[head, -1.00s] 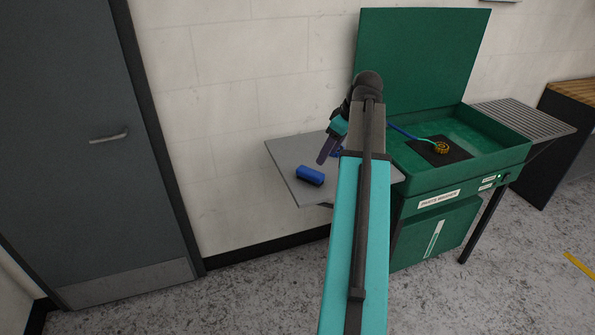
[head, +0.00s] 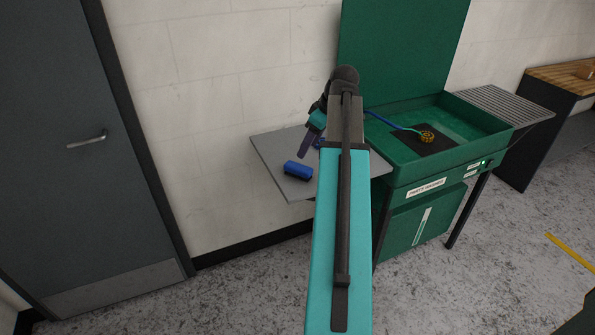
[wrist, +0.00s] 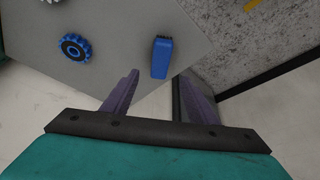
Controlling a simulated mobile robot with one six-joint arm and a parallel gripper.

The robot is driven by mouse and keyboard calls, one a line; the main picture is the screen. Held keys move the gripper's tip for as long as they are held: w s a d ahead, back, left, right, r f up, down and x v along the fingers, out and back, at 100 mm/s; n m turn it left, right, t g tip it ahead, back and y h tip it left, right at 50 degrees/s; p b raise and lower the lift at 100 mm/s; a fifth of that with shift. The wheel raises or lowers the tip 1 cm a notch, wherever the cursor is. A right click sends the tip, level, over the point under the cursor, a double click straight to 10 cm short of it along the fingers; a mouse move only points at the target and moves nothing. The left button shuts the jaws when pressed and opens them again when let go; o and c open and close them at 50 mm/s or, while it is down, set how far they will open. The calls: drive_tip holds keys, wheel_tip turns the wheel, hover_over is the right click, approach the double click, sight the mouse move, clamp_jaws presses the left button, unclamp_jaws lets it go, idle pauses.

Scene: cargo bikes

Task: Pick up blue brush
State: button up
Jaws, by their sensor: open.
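The blue brush (head: 298,170) lies on the grey side shelf (head: 271,158) near its front left part. In the wrist view the brush (wrist: 161,58) shows as a blue block with dark bristles at its far end, just beyond the gap between my fingers. My gripper (head: 306,146) hangs near the shelf, behind and slightly right of the brush in the head view. In the wrist view my gripper (wrist: 157,84) is open, with nothing between its two purple fingers. How high the fingers are above the shelf is hard to tell.
A blue toothed wheel (wrist: 74,47) lies left of the brush in the wrist view. A green parts washer (head: 432,171) with a raised lid and a gold-coloured part (head: 427,137) adjoins the shelf on the right. A wall stands behind and a grey door (head: 90,180) at left.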

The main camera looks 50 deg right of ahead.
sight(297, 166)
drive_tip(key=shift+p+x, duration=0.45)
drive_tip(key=shift+x, duration=2.8)
drive_tip(key=shift+w+f, duration=0.1)
drive_tip(key=shift+p+x, duration=0.9)
drive_tip(key=shift+x, duration=1.55)
drive_tip(key=shift+f, duration=0.1)
drive_tip(key=c, duration=1.2)
